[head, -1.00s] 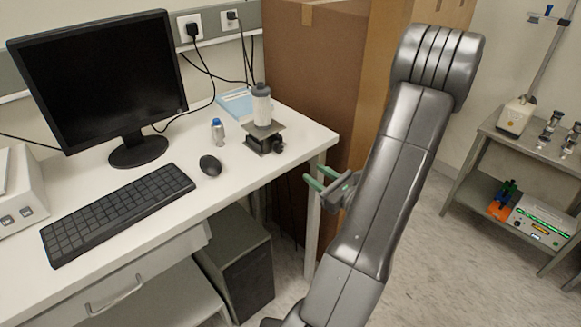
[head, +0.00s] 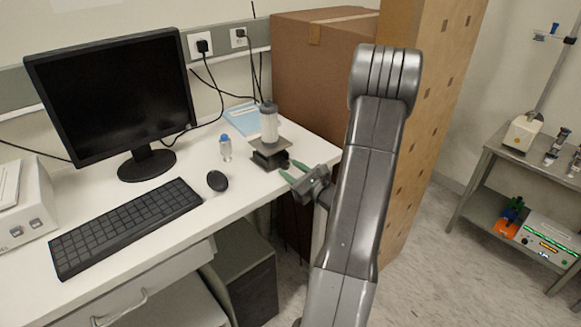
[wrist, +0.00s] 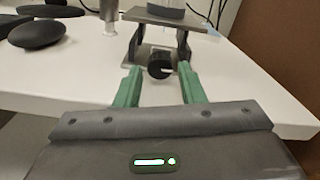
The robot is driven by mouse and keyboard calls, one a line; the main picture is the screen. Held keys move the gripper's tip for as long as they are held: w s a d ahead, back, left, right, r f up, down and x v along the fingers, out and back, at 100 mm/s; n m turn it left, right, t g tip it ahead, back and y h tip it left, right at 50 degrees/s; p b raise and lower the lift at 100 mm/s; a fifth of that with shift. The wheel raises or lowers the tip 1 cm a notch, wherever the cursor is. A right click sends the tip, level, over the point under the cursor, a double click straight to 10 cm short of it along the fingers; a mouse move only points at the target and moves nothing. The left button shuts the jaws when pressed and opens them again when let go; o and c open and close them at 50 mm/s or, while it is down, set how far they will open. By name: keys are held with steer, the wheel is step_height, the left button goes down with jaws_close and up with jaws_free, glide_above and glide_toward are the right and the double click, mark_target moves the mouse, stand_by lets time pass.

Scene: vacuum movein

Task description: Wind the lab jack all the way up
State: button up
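The lab jack (head: 268,156) stands on the white desk near its right corner, with a grey-capped bottle (head: 269,124) on its top plate. In the wrist view the jack's top plate (wrist: 170,17) sits above its legs, with a gap between plate and base. Its dark round knob (wrist: 160,66) faces me. My gripper (head: 287,171) has green fingers and is at the desk's right edge, just in front of the jack. In the wrist view my gripper (wrist: 160,85) is open, with the knob beyond and between the fingertips. I see nothing held.
A keyboard (head: 125,225) and monitor (head: 112,95) are further left. Tall cardboard boxes (head: 310,75) stand behind the desk's right end. The desk edge (wrist: 60,98) runs below the fingers.

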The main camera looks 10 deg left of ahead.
steer(key=shift+w+a, duration=0.3)
steer(key=shift+a, duration=0.15)
steer(key=c, duration=0.7)
steer(key=shift+m, duration=2.4)
steer(key=o, duration=0.7)
steer(key=shift+d, duration=0.1)
